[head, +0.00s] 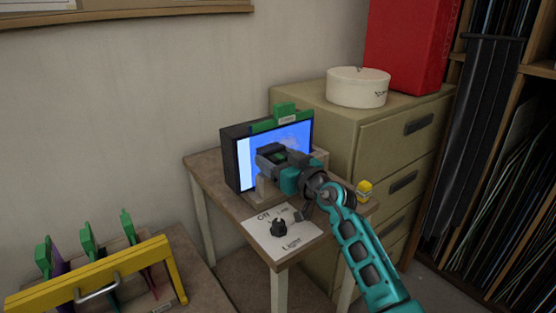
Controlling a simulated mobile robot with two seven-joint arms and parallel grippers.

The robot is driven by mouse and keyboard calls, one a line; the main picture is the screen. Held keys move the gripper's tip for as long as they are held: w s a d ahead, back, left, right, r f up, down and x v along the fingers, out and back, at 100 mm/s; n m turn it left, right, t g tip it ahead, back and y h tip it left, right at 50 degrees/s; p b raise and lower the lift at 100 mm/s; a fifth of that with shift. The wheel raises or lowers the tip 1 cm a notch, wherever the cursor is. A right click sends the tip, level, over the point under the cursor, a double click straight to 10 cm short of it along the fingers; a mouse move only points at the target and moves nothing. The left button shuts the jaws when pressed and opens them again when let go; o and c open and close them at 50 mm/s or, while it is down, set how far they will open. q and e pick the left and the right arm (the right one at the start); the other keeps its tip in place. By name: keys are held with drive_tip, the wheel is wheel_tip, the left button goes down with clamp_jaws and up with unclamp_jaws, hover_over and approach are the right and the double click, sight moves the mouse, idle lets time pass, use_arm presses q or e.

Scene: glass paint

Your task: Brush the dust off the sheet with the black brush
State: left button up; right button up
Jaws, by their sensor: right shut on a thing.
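The sheet (243,163) stands upright in front of a dark box on the small table and glows blue, with a pale strip at its left and a paler patch at its upper right. A green clip (285,110) sits on its top edge. My right gripper (268,158) is in front of the sheet and covers its lower middle. My left gripper is out of view.
A dark knob (279,228) sits on a white card (270,243) at the table's front. A small yellow item (364,190) is at the right edge. A yellow-fronted rack (70,285) with green-handled tools stands lower left. A drawer cabinet (390,130) stands behind.

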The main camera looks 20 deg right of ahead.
drive_tip(key=shift+d, duration=0.1)
drive_tip(key=shift+w+d, duration=0.3)
drive_tip(key=shift+d, duration=0.55)
drive_tip(key=shift+w+d, duration=0.25)
drive_tip(key=shift+d, duration=0.6)
drive_tip(key=shift+w+d, duration=0.45)
drive_tip(key=shift+d, duration=0.7)
drive_tip(key=shift+w+d, duration=0.5)
drive_tip(key=shift+d, duration=0.7)
drive_tip(key=shift+w+d, duration=0.45)
drive_tip(key=shift+d, duration=0.7)
drive_tip(key=shift+r+p, duration=0.15)
drive_tip(key=shift+p, duration=0.55)
drive_tip(key=a+p, duration=0.2)
drive_tip(key=shift+s+r+p, duration=0.1)
drive_tip(key=shift+s+p, duration=0.25)
drive_tip(key=shift+s+a+p, duration=0.2)
drive_tip(key=shift+a+p, duration=0.4)
drive_tip(key=shift+s+a+f, duration=0.1)
drive_tip(key=shift+a+f, duration=0.1)
drive_tip(key=shift+a, duration=0.1)
